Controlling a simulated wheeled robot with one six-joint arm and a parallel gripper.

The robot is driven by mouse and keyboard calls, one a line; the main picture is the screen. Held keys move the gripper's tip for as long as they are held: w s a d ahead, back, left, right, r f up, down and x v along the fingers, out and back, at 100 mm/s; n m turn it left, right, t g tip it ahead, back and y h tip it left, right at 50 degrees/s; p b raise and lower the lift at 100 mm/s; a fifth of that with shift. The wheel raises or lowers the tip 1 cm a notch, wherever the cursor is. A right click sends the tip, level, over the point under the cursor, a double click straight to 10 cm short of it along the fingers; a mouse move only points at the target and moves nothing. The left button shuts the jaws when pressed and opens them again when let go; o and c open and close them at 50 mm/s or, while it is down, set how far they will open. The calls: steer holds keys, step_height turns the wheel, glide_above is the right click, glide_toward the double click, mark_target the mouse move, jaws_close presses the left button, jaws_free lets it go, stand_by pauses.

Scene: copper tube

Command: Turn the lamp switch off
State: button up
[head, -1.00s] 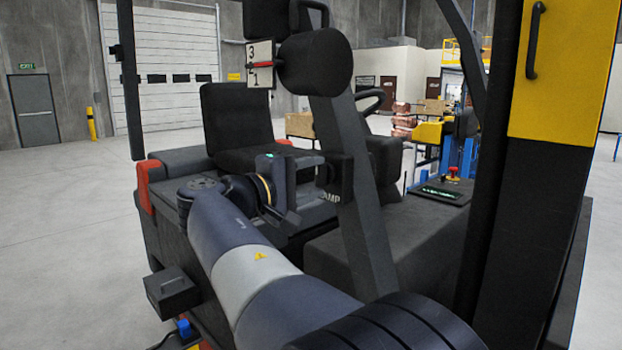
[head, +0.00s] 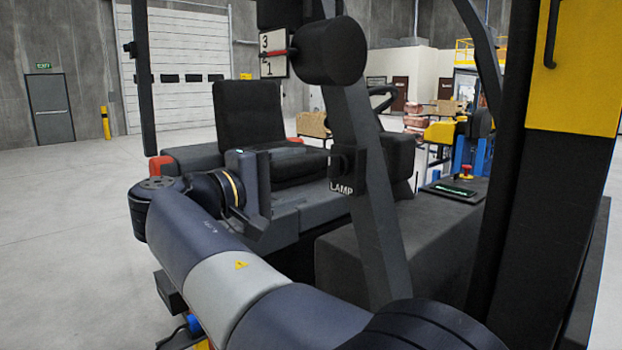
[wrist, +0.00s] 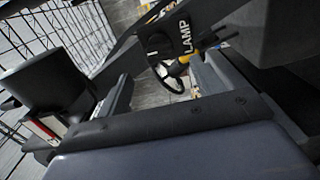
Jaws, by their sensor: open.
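The lamp switch (head: 346,160) is a small dark box with a knob on the slanted dark post, above a white LAMP label (head: 341,188). In the wrist view the switch (wrist: 155,43) and its label (wrist: 186,37) appear tilted near the top centre. My gripper (head: 258,190) is left of the switch in the head view, apart from it, with nothing seen between its fingers. In the wrist view my gripper (wrist: 168,72) shows its two fingers spread wide. The knob's exact setting is too small and dark to tell.
The slanted post (head: 368,215) rises beside a dark seat (head: 250,125) and a steering wheel (head: 383,97). A dark console with a red button (head: 467,171) is at right. A thick upright (head: 510,180) stands nearer. Open floor lies at left.

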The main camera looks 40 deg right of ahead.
mark_target(329, 168)
steer(key=shift+s+a, duration=0.1)
steer(key=shift+a, duration=1.55)
steer(key=shift+d, duration=0.1)
steer(key=d, duration=0.3)
steer(key=d+p, duration=0.1)
steer(key=d, duration=0.3)
steer(key=d+p, duration=0.1)
steer(key=d, duration=0.2)
steer(key=shift+w+d, duration=0.35)
steer(key=shift+w, duration=0.05)
